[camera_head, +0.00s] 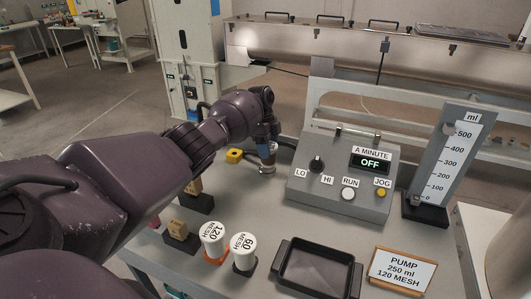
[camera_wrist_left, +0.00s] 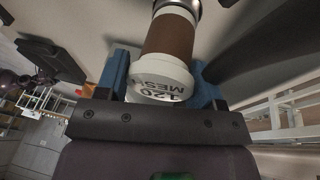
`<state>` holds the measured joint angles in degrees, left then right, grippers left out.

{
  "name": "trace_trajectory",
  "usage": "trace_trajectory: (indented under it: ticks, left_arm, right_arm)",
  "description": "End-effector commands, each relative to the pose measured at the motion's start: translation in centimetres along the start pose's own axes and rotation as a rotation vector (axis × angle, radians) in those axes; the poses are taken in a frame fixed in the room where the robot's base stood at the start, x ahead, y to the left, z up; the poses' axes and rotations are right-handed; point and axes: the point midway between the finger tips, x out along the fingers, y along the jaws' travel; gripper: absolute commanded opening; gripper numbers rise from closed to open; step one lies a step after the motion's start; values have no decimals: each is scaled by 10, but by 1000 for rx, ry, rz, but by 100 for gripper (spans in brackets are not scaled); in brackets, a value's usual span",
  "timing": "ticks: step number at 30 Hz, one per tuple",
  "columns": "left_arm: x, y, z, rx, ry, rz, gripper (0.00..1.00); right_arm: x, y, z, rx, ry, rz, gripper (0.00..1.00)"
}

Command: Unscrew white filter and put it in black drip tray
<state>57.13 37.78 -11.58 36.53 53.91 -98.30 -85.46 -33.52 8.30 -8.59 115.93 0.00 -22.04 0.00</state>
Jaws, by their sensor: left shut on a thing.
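The white filter (camera_wrist_left: 163,80), with a brown middle and a "120 MES…" label on its white end, sits between the blue fingers of my left gripper (camera_wrist_left: 165,85). Its other end meets a metal fitting (camera_wrist_left: 178,6) in the left wrist view. In the head view my left gripper (camera_head: 265,140) is over the back of the bench, and the held filter (camera_head: 267,160) shows only partly below it. The black drip tray (camera_head: 317,267) lies empty at the front of the bench, well apart from the gripper. My right gripper is not in view.
Two white-topped cartridges, 120 mesh (camera_head: 213,236) and 60 mesh (camera_head: 244,249), stand left of the tray. A control box (camera_head: 345,175) reading OFF is behind it. A sign (camera_head: 401,270) and a measuring gauge (camera_head: 450,155) are at the right.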

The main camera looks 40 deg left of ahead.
Motion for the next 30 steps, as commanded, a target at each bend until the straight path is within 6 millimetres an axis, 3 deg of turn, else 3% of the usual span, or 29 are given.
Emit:
trace_trajectory:
  ticks: [7, 20, 26, 30]
  left_arm:
    - [1, 0, -2, -192, 34, -49, 19]
    - [4, 0, -1, -209, 35, -51, 19]
    - [-3, 1, -3, -412, 72, -107, 19]
    - [2, -1, -1, -400, 67, -102, 19]
  right_arm:
    - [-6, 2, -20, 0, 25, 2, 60]
    - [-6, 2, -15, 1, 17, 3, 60]
    - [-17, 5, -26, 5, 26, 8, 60]
    - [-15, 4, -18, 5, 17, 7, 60]
